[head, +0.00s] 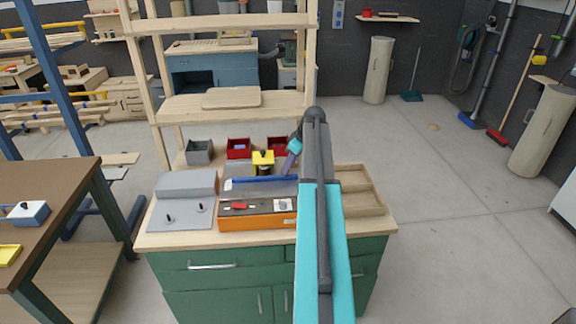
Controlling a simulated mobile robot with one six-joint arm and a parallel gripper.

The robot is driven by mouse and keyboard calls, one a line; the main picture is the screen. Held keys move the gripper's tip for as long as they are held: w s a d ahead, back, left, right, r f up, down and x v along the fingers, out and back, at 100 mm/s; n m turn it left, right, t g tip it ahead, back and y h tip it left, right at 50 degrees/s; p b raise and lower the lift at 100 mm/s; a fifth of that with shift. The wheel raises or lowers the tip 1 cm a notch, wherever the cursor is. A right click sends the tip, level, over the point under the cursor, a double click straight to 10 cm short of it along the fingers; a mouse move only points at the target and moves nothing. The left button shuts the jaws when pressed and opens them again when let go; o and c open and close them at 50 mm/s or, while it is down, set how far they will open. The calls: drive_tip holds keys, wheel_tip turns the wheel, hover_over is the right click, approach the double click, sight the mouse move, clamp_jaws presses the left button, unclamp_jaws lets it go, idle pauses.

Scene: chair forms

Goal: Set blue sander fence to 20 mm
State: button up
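A blue fence bar (262,181) lies across a machine with an orange base (258,223) on the workbench. A yellow block (263,157) with a dark part under it stands just behind the bar. A small red item (239,206) and a white marked plate (283,204) sit on the machine's front; any scale reading is too small to tell. My arm reaches forward over the bench's right half. My gripper (287,166) is low beside the right end of the blue bar, partly hidden by my arm; its fingers and any contact are unclear.
A grey machine (180,208) stands left on the green-drawered bench. A wooden tray (378,207) lies right, partly behind my arm. Grey (199,153) and red (238,148) bins line the back, below a wooden shelf (215,106). A brown table (50,185) is at left.

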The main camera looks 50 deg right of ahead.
drive_tip(key=shift+x, duration=0.75)
drive_tip(key=shift+c, duration=0.5)
clamp_jaws()
